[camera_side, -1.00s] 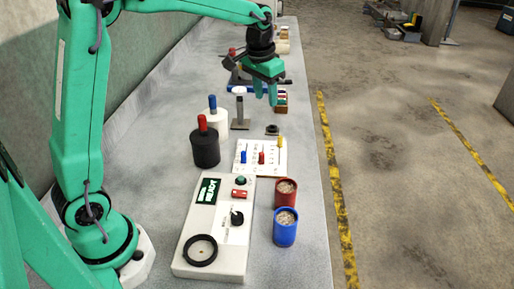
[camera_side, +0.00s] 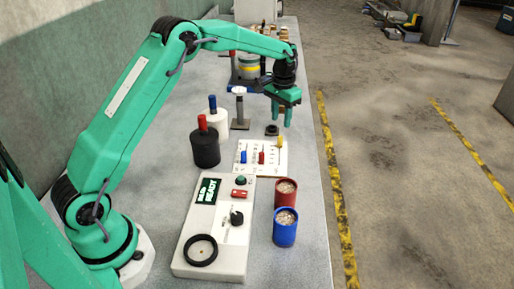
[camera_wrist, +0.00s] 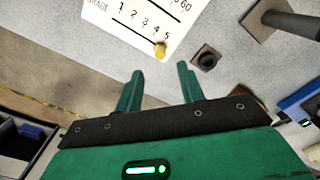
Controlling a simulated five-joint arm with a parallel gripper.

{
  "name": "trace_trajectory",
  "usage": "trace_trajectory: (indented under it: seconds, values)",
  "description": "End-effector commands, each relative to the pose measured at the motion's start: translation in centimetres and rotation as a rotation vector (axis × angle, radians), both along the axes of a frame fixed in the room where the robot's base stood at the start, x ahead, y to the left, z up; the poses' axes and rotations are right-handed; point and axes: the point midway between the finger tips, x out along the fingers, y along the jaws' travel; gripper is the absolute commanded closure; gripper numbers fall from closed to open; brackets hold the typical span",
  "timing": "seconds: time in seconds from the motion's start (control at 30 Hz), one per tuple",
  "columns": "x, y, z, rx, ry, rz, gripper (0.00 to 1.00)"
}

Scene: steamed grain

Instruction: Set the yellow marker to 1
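The yellow marker (camera_side: 281,141) stands at the far right corner of the white scale board (camera_side: 270,171). In the wrist view the yellow marker (camera_wrist: 160,50) is at the 5 end of the row labelled GRADE, printed 1 to 5 on the board (camera_wrist: 115,12). My gripper (camera_side: 284,118) hangs just beyond the board, fingers down and above the bench. In the wrist view my gripper (camera_wrist: 157,75) has its two fingers apart with nothing between them; the marker is ahead of the tips, not touched.
A blue marker (camera_side: 243,157) and a red marker (camera_side: 261,158) stand on the board. A small black block (camera_side: 272,130) and a post (camera_side: 240,108) are near my gripper. Red-topped black (camera_side: 206,150) and blue-topped white containers (camera_side: 213,119) stand left. Red (camera_side: 285,195) and blue cups (camera_side: 285,230) are nearer.

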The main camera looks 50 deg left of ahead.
Motion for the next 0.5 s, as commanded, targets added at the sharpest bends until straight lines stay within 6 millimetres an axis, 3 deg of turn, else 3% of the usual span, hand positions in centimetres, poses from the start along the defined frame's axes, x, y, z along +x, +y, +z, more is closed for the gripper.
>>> trace_trajectory:
  seconds: [0.27,0.5]
  values:
    - [0.0,0.0,-1.5,0.0,0.002,0.0,0.61]
    - [-0.1,0.0,-4.3,0.0,0.003,0.0,0.61]
